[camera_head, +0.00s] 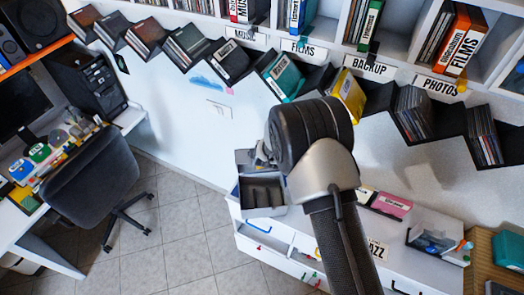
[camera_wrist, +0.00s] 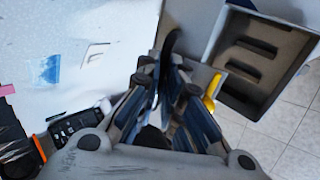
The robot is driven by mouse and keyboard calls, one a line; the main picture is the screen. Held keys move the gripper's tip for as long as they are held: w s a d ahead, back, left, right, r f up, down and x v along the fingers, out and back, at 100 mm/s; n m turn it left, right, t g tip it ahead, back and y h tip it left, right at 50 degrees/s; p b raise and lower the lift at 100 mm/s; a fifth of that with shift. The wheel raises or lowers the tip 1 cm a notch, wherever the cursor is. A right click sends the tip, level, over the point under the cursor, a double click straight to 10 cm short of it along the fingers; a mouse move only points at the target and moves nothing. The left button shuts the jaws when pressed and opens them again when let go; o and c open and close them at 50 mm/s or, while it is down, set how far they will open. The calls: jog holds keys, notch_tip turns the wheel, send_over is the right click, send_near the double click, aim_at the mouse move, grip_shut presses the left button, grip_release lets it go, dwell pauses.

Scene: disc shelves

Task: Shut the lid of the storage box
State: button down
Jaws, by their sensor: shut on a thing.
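The grey storage box (camera_head: 262,211) stands at the left end of the white drawer unit, open at the top, with dark slots inside. Its slotted inside also shows in the wrist view (camera_wrist: 262,72), right of the fingers. The lid (camera_head: 243,159) appears as a grey panel raised at the box's back edge, and a pale panel that looks like it shows in the wrist view (camera_wrist: 195,28). My gripper (camera_wrist: 170,72) is closed at the lid's edge; the exact contact is hidden by the fingers. In the head view my wrist hides most of the gripper.
Angled disc shelves (camera_head: 230,62) run along the wall behind, with labelled cubbies above. A pink case (camera_head: 391,204) and a bin (camera_head: 435,238) stand on the unit to the right. A chair (camera_head: 92,177) stands on the left. The tiled floor between is clear.

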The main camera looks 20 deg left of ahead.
jog(key=c, duration=1.8)
grip_release()
jog(key=shift+o, duration=0.2)
jog(key=v, duration=1.2)
